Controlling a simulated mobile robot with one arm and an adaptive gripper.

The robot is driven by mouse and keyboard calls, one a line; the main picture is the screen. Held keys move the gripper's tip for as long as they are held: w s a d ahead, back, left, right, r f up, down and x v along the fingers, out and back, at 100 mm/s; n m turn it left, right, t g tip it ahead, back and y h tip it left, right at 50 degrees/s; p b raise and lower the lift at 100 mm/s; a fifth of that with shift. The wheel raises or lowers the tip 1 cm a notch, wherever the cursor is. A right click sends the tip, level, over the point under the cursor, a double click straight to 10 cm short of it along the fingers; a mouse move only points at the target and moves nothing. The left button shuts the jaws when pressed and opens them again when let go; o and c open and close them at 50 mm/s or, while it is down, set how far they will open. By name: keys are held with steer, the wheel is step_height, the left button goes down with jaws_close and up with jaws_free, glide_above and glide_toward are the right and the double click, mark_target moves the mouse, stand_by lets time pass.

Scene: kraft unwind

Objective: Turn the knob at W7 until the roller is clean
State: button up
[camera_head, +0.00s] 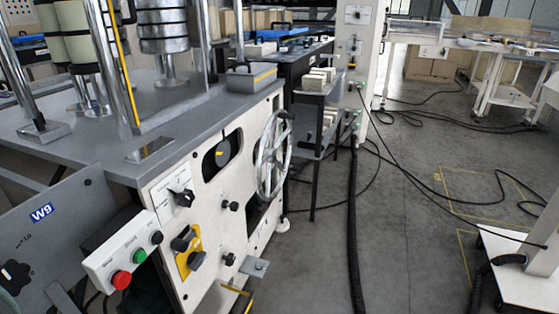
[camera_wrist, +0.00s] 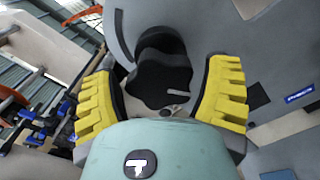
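My gripper (camera_wrist: 163,85) shows in the wrist view with its two yellow-padded fingers open and spread. A black lobed knob (camera_wrist: 160,75) on a grey panel lies between and beyond the fingers; I see gaps on both sides and no clear contact. A blue label (camera_wrist: 299,95) on the panel is too small to read. No W7 label is readable. Cream rollers (camera_head: 84,58) stand at the upper left; whether they are clean cannot be told.
The machine's white front has a handwheel (camera_head: 273,155), a yellow-plated switch (camera_head: 188,250) and a button box (camera_head: 123,258) with red and green buttons. Black cables (camera_head: 354,230) run across the floor. Open grey floor (camera_head: 410,230) lies to the right, with a white stand (camera_head: 520,265) at the edge.

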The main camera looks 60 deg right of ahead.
steer(key=shift+o, duration=1.3)
steer(key=shift+s, duration=0.1)
steer(key=v, duration=0.7)
